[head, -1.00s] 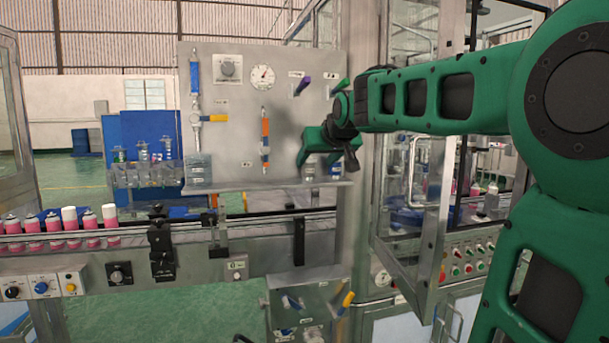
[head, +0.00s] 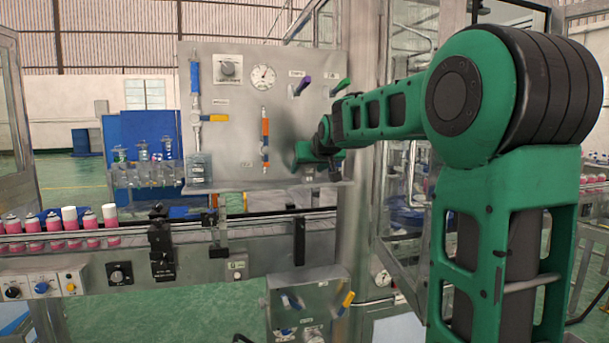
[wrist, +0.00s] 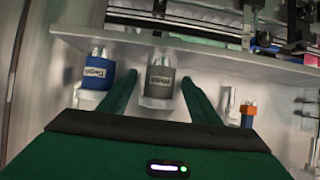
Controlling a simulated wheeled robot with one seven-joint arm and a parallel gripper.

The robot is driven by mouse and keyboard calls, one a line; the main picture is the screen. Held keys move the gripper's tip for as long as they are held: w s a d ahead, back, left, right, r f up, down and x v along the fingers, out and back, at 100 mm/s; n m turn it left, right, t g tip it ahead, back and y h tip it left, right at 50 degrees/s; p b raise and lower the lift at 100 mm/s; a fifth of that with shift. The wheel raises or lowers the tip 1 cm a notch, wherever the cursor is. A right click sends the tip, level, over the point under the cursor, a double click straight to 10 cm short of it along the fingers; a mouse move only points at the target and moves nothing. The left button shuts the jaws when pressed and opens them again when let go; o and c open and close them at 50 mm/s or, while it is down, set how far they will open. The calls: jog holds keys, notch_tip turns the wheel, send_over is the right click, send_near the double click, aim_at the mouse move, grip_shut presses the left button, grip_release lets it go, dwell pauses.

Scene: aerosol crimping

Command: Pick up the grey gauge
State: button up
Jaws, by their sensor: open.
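The grey gauge (wrist: 160,82), a short grey cylinder with a dark label and pale prongs, stands on a white holder by the panel shelf in the wrist view. My gripper (wrist: 157,86) is open, with one green finger on each side of the gauge. I cannot tell whether the fingers touch it. A similar blue gauge (wrist: 97,74) stands to the left, just outside the left finger. In the head view my gripper (head: 316,156) is at the right end of the panel shelf, and the grey gauge is hidden there.
An orange-bodied fitting (wrist: 248,112) is right of the gripper in the wrist view. In the head view, the shelf (head: 235,186) juts from the panel, above a conveyor with pink cans (head: 72,238). A glass-doored machine frame stands right of the panel.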

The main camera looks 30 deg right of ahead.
jog(key=shift+w, duration=0.1)
jog(key=c, duration=1.2)
jog(key=shift+r, duration=0.1)
